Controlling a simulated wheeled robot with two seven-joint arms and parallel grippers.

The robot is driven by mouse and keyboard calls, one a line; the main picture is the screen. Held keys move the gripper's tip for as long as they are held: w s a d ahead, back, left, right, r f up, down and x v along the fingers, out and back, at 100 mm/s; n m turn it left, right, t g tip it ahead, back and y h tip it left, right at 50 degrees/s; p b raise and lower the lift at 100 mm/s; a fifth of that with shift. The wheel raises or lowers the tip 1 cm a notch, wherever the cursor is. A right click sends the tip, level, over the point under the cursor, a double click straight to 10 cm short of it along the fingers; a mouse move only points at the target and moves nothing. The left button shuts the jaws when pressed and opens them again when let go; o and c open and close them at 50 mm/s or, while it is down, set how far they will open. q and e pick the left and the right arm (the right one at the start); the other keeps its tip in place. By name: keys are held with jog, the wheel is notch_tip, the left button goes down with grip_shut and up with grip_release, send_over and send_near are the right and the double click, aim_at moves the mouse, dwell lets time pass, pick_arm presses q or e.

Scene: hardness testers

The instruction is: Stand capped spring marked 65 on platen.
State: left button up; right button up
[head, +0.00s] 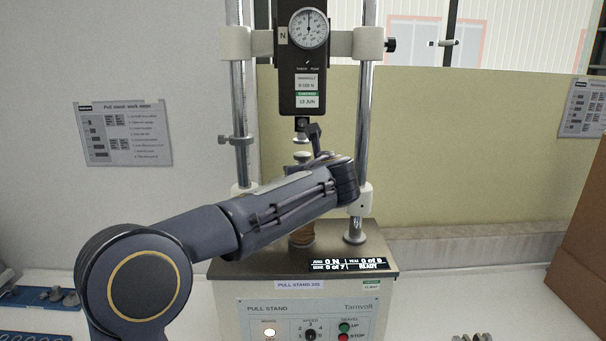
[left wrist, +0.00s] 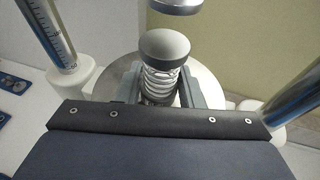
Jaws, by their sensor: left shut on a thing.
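The capped spring (left wrist: 162,80) shows in the left wrist view, upright, with a round grey cap on top of pale coils. My left gripper (left wrist: 157,92) is shut on it, one finger on each side of the coils. The round metal platen (left wrist: 208,88) lies below and behind the spring; I cannot tell whether the spring's base touches it. A shiny round upper piece (left wrist: 176,6) hangs just above the cap. No number on the spring is legible. My right gripper is not in view.
The pull stand (head: 310,312) has two steel columns and a dial gauge (head: 309,30) between them. Its display (head: 346,264) reads 0 N. A blue tray (head: 35,297) with small parts is at the left. A brown box (head: 585,210) stands at the right edge.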

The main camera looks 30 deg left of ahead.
pick_arm(q)
jog(key=shift+w+a, duration=0.45)
jog(key=shift+w, duration=0.15)
jog(key=shift+w+f, duration=0.1)
jog(key=shift+f, duration=0.35)
jog(key=shift+f, duration=0.1)
jog(key=shift+p, duration=0.4)
dwell(0.9)
jog(key=o, duration=1.5)
jog(key=shift+c, duration=0.2)
jog(key=shift+d+f, duration=0.1)
jog(key=shift+d, duration=0.05)
